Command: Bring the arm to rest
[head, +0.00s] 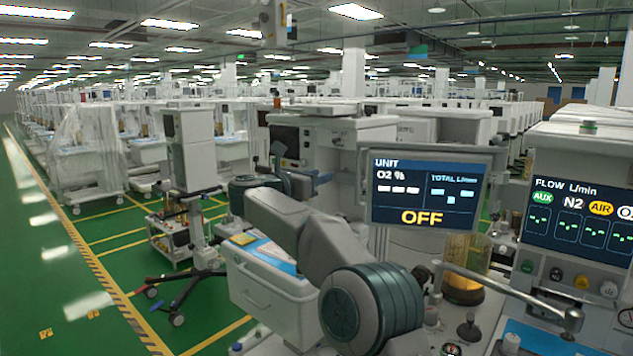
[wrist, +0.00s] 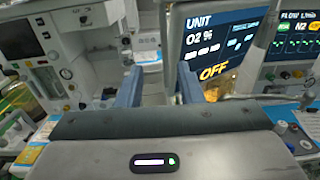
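My gripper (wrist: 159,80) shows in the wrist view as two blue-grey fingers standing well apart. Nothing is held between them; only distant equipment shows in the gap. In the head view my arm (head: 285,228) reaches up and left from its large round joint (head: 372,308) at the bottom middle. Its far end is bent near a dark joint (head: 255,186), and the fingers cannot be made out clearly there.
A screen reading OFF (head: 428,190) stands just right of my arm, and also behind the right finger (wrist: 227,45). A flow panel (head: 580,212) is farther right. A white bin (head: 268,290) is beside my arm. Green floor (head: 50,270) lies open at left.

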